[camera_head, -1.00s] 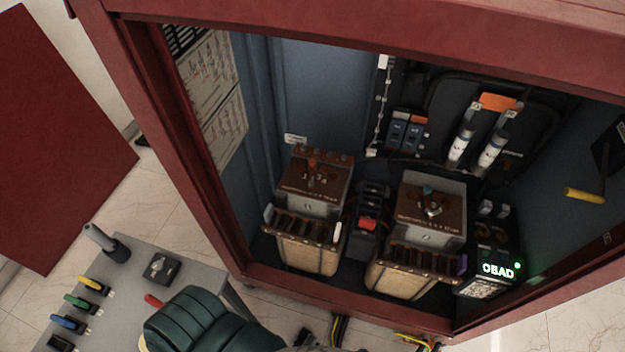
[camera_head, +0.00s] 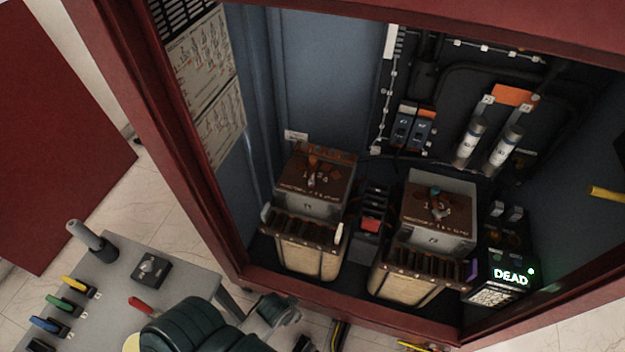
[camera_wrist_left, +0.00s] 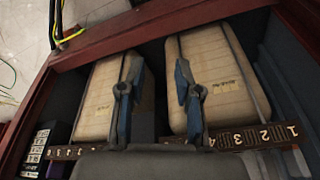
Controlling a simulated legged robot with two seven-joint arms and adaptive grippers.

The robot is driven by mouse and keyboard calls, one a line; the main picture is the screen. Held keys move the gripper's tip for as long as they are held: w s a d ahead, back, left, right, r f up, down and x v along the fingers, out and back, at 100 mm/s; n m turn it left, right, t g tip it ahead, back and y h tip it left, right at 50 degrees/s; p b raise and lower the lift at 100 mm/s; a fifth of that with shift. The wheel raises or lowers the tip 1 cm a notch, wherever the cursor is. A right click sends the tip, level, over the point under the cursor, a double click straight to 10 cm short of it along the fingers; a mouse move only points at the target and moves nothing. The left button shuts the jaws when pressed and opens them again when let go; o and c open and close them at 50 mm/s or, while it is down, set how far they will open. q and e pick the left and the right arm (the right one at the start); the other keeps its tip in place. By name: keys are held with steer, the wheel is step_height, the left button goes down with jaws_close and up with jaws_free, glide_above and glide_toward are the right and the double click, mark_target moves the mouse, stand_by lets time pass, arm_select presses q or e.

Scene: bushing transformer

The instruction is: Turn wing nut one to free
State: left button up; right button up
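Two transformers stand side by side in the open cabinet. The left one has a brown top (camera_head: 330,172) and the right one a brown top (camera_head: 462,215). Each top carries printed digits and a small metal piece, on the left top (camera_head: 311,180) and on the right top (camera_head: 438,213). I cannot tell which is wing nut one. In the left wrist view, a terminal strip (camera_wrist_left: 245,137) numbered from 1 crosses below the pale transformer bodies. My left gripper (camera_wrist_left: 157,88) shows two separated blue-grey fingers with nothing between them.
A lit DEAD display (camera_head: 511,277) stands at the cabinet's lower right. Two white cylinders (camera_head: 470,142) hang on the back wall.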

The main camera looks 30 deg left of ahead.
arm_select(q)
step_height(320, 180, up, 2)
steer(key=n+t+y, duration=0.5)
steer(key=t, duration=0.9)
glide_toward(311, 180)
steer(key=b+x, duration=0.1)
steer(key=x, duration=0.9)
steer(key=shift+a+f, duration=0.1)
steer(key=shift+f, duration=0.05)
steer(key=shift+w+b, duration=0.3)
steer(key=shift+w, duration=0.1)
steer(key=shift+w+a, duration=0.1)
steer(key=shift+w, duration=0.1)
jaws_close()
arm_select(e)
step_height(311, 180, down, 19)
steer(key=s, duration=0.2)
steer(key=shift+s+f+g, duration=0.2)
steer(key=shift+s+g, duration=0.05)
steer(key=shift+g, duration=0.15)
